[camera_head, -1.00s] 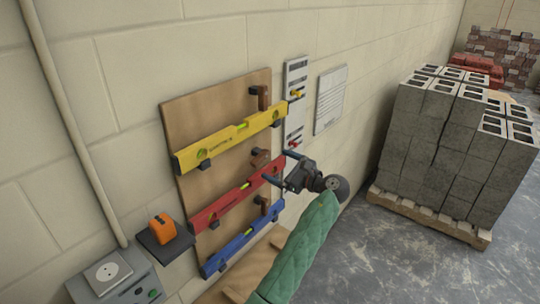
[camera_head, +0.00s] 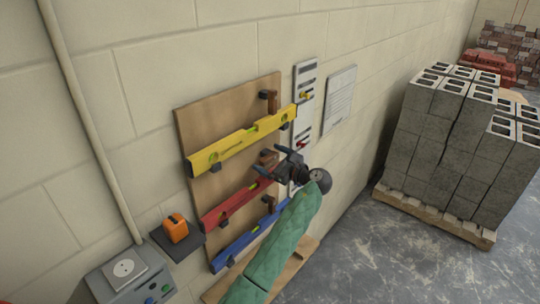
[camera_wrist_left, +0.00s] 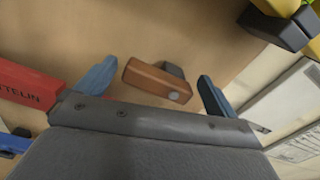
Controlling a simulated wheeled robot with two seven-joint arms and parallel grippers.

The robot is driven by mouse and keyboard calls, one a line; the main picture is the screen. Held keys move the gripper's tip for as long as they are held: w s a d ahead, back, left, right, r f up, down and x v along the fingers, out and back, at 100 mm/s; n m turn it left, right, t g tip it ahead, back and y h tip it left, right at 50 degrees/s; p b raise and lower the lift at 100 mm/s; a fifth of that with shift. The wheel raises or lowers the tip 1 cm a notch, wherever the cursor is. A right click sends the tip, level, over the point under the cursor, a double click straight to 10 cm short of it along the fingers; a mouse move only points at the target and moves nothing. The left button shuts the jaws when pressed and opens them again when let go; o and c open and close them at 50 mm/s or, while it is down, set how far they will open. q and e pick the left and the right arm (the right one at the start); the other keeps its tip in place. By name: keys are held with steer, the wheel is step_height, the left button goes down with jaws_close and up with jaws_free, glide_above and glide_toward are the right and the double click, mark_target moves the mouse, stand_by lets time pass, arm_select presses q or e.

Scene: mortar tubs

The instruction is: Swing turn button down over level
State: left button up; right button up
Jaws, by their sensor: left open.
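A brown wooden turn button (camera_head: 268,157) with a dark mount sits on the board just above the red level (camera_head: 228,204). My left gripper (camera_head: 272,163) is at this button, its jaws open. In the left wrist view, the button (camera_wrist_left: 157,82) with its round pale screw head lies between the two blue fingertips (camera_wrist_left: 155,86), with gaps on both sides. The red level (camera_wrist_left: 28,90) shows at the left there. My gripper hides the red level's right end in the head view. My right gripper is not in view.
The board (camera_head: 190,120) also carries a yellow level (camera_head: 240,138) above and a blue level (camera_head: 240,244) below, each with a turn button. A grey panel (camera_head: 303,75) and a paper sheet (camera_head: 339,95) hang at the right. An orange tool (camera_head: 175,228) sits lower left. Stacked blocks (camera_head: 450,140) stand right.

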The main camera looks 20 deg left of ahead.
arm_select(q)
steer(key=shift+c, duration=0.2)
steer(key=c, duration=0.9)
stand_by(0.6)
steer(key=o, duration=0.9)
steer(key=shift+a, duration=0.1)
steer(key=shift+o, duration=0.2)
